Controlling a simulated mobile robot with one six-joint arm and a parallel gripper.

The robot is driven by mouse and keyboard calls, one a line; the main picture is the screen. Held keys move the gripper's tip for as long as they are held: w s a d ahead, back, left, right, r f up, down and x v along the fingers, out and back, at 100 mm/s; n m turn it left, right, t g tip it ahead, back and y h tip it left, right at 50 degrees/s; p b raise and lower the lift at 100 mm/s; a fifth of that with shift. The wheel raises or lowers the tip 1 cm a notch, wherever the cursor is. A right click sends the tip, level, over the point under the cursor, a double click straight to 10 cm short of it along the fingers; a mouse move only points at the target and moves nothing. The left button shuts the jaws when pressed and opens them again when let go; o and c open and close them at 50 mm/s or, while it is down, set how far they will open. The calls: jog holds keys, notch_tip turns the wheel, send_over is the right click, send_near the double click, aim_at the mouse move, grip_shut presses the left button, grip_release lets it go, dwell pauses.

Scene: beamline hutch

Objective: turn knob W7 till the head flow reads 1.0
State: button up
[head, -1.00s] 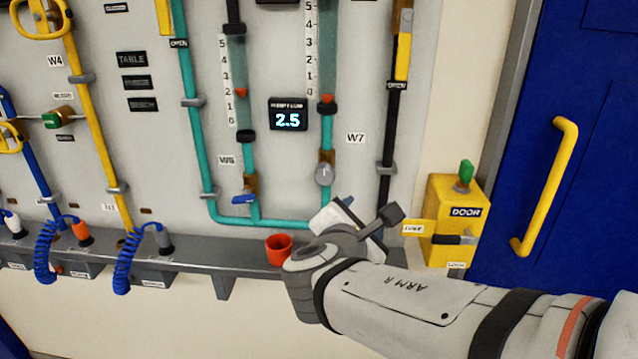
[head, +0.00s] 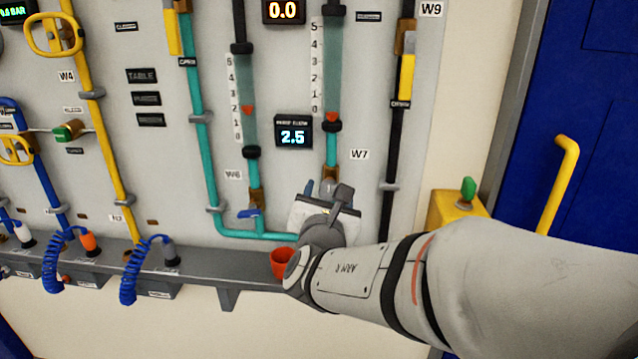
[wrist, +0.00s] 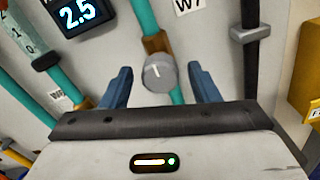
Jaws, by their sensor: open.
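Knob W7 shows in the wrist view as a round grey knob (wrist: 159,73) with a white pointer mark, on a brown valve body (wrist: 157,42) in the teal pipe. My gripper (wrist: 160,86) is open, its two blue fingers on either side of the knob with gaps, not visibly touching it. In the head view my gripper (head: 321,188) reaches up to the panel below the W7 label (head: 359,154) and hides the knob. The flow display (head: 293,131) reads 2.5; it also shows in the wrist view (wrist: 77,13).
A blue-handled valve (head: 250,213) by label W6 is to the left. A red cup (head: 283,262) stands on the grey ledge (head: 200,262) beside my wrist. A black pipe (head: 391,150) runs to the right. A yellow door box (head: 447,207) stands further right. Another display (head: 284,10) reads 0.0.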

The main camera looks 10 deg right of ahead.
jog(key=shift+w+d, duration=0.2)
jog(key=shift+w, duration=0.35)
